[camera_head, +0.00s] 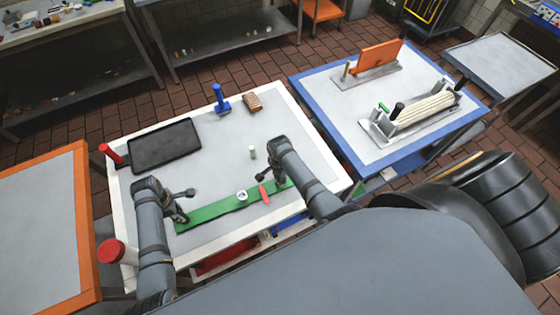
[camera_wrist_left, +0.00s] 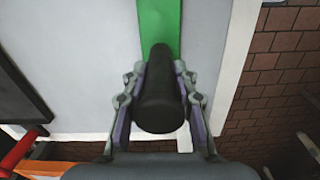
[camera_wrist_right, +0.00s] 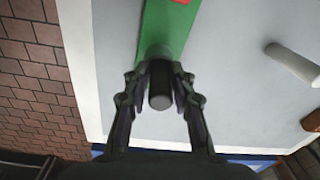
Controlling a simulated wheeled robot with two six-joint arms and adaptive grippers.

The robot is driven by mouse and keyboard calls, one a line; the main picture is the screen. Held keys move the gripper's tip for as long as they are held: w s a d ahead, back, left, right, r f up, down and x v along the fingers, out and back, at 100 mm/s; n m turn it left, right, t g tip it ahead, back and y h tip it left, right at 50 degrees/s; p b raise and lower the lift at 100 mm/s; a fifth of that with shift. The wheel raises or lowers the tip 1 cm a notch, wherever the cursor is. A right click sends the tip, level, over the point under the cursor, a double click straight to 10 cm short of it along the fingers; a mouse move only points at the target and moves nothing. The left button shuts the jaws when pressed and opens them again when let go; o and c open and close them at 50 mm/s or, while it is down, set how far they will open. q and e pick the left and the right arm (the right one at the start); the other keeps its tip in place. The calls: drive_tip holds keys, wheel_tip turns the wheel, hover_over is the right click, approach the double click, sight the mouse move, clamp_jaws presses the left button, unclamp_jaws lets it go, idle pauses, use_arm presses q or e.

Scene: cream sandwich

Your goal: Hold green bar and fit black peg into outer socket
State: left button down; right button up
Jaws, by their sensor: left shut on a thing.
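The green bar (camera_head: 213,209) lies along the front of the white-edged table, with a white round part (camera_head: 242,196) and a red piece (camera_head: 264,194) on it. My left gripper (camera_wrist_left: 160,88) is shut on a black upright post (camera_wrist_left: 160,100) at the bar's left end. My right gripper (camera_wrist_right: 160,82) has its fingers on both sides of the black peg (camera_wrist_right: 160,88) over the bar's right end. Whether those fingers press on it cannot be told. The peg's lower end and any socket under it are hidden.
A black tray (camera_head: 165,146), a blue tool (camera_head: 220,99), a brown block (camera_head: 252,103) and a small white cylinder (camera_head: 252,153) are on the table. A blue-edged table (camera_head: 335,115) with fixtures stands at right. The table's middle is mostly clear.

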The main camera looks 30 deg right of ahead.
use_arm(q)
drive_tip(key=shift+w+a+f, duration=0.1)
drive_tip(key=shift+w, duration=0.1)
use_arm(e)
drive_tip(key=shift+o, duration=1.1)
drive_tip(key=shift+s+a+f, duration=0.1)
drive_tip(key=shift+s+f, duration=0.4)
drive_tip(key=shift+f, duration=0.2)
use_arm(q)
drive_tip(key=shift+w+f, duration=0.2)
drive_tip(key=shift+w, duration=0.2)
use_arm(e)
drive_tip(key=shift+o, duration=0.2)
drive_tip(key=shift+w+f+g, duration=0.2)
drive_tip(key=shift+w+g, duration=0.1)
use_arm(q)
drive_tip(key=shift+s, duration=0.1)
use_arm(e)
drive_tip(key=shift+r, duration=0.1)
drive_tip(key=shift+w+r, duration=0.15)
drive_tip(key=shift+r, duration=0.05)
drive_tip(key=shift+r, duration=0.25)
wheel_tip(320, 180, up, 13)
drive_tip(key=shift+w+f, duration=0.1)
drive_tip(key=shift+f, duration=0.05)
